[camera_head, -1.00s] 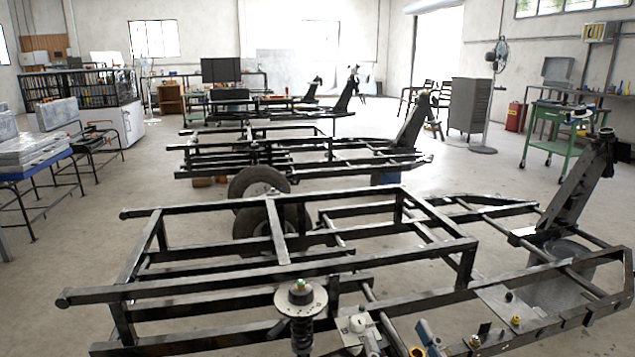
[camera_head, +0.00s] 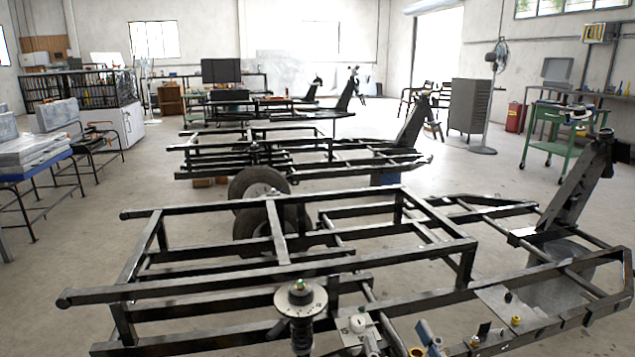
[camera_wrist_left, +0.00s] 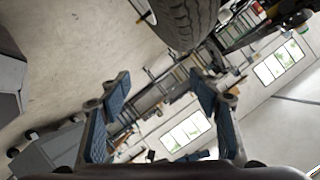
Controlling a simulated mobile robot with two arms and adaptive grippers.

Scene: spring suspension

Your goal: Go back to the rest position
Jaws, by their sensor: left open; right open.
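My left gripper (camera_wrist_left: 158,88) is open in the left wrist view. Its two blue-padded fingers stand wide apart with nothing between them. I cannot make out my left gripper in the head view. My right gripper is not clearly distinguishable among the small parts along the lower edge of the head view. A spring strut (camera_head: 301,300) with a round metal plate on top stands upright at the bottom centre. Its lower end is cut off by the picture edge.
A black tubular vehicle frame (camera_head: 230,273) fills the foreground, with a second frame (camera_head: 300,165) and tyres (camera_head: 258,183) behind it. Blue and yellow parts (camera_head: 428,335) lie at the lower edge. A green trolley (camera_head: 550,135) stands at right. Grey floor on the left is open.

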